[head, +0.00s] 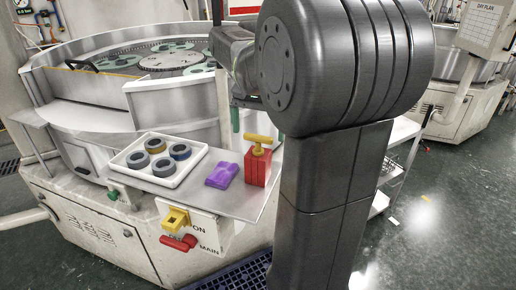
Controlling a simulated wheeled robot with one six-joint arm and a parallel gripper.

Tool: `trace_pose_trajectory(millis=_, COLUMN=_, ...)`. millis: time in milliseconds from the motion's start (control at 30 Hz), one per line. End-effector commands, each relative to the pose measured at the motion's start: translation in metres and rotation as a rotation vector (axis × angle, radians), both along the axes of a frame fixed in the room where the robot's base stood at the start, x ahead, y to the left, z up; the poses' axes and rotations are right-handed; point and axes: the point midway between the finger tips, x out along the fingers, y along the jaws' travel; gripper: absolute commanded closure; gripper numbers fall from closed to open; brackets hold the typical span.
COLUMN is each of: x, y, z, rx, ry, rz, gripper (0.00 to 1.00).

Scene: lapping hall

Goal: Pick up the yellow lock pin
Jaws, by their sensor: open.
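The yellow lock pin (258,142) has a T-shaped handle and stands upright in a red block (257,168) near the right end of the metal shelf. My gripper (255,127) is partly hidden behind my own dark arm. Its green-tipped fingers point down and are apart, one to the left of the pin's handle and one to the right. The fingers appear just above or around the handle; I cannot tell the exact depth or whether they touch it. Nothing shows held between them.
A purple cloth (222,175) lies left of the red block. A white tray (192,171) with several dark rings stands further left. A yellow and red switch (176,219) marked ON MAIN is below the shelf edge. The lapping machine (95,112) rises behind.

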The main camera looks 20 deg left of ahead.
Motion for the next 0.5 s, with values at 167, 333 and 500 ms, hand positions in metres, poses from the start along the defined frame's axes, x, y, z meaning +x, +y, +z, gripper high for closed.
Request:
trace_pose_trajectory(millis=167, x=0.001, y=0.002, z=-0.027, rx=-0.002, ry=0.003, rz=0.000, gripper=0.02)
trace_pose_trajectory(millis=333, x=0.001, y=0.002, z=-0.039, rx=-0.001, ry=0.001, rz=0.000, gripper=0.02)
trace_pose_trajectory(millis=500, x=0.001, y=0.002, z=-0.039, rx=0.000, ry=0.000, rz=0.000, gripper=0.02)
